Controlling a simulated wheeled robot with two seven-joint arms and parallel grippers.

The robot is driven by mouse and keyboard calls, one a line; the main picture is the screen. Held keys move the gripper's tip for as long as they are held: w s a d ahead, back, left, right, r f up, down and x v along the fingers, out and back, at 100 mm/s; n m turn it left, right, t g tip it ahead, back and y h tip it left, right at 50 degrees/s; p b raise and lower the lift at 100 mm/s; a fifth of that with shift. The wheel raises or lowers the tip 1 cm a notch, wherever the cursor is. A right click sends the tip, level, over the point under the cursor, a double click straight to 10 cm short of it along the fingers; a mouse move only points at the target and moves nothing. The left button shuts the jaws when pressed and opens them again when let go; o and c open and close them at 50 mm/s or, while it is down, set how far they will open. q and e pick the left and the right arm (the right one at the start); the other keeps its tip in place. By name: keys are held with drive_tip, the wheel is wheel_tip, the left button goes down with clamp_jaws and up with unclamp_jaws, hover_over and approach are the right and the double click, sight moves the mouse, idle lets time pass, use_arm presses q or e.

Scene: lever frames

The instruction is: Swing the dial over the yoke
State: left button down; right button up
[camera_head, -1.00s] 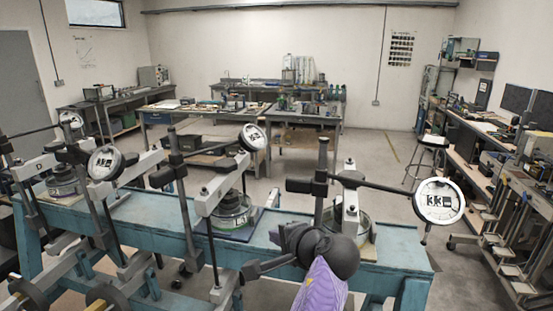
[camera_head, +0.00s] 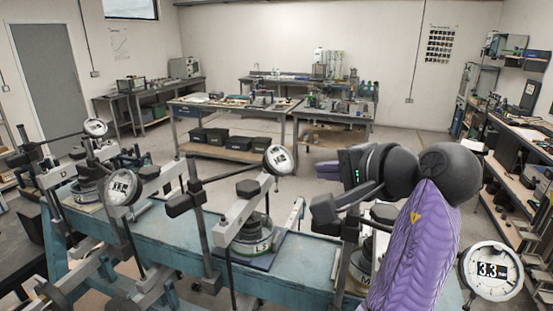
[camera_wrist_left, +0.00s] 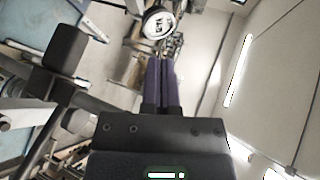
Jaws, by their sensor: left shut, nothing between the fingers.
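Dials on arms stand along a blue bench (camera_head: 170,228). The nearest right dial (camera_head: 492,271) reads 3.3; its arm is partly hidden behind my purple-sleeved left arm. Other dials are at the middle (camera_head: 278,160), left (camera_head: 122,187) and far left (camera_head: 95,127). My left gripper (camera_head: 356,168) is above the bench's right end, over a dark clamp block (camera_head: 323,208). In the left wrist view its purple fingers (camera_wrist_left: 160,72) are shut with nothing between them, and a white dial (camera_wrist_left: 158,22) shows beyond their tips. I cannot tell which part is the yoke. My right gripper is not seen.
Posts and grey beams crowd the bench. A work table (camera_head: 232,108) stands behind across open floor, and a shelf bench (camera_head: 515,165) runs along the right wall.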

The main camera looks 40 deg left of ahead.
use_arm(q)
drive_tip(key=shift+w+a, duration=0.2)
drive_tip(key=shift+a, duration=0.1)
drive_tip(key=p+x, duration=0.3)
drive_tip(key=x, duration=1.6)
drive_tip(key=shift+s, duration=0.3)
drive_tip(key=shift+a, duration=0.15)
drive_tip(key=a, duration=0.1)
drive_tip(key=w+a, duration=0.1)
drive_tip(key=a, duration=0.2)
drive_tip(key=shift+w+a+p, duration=0.3)
drive_tip(key=shift+d, duration=0.1)
drive_tip(key=b+v, duration=0.1)
drive_tip(key=v, duration=0.9)
drive_tip(key=shift+b, duration=0.35)
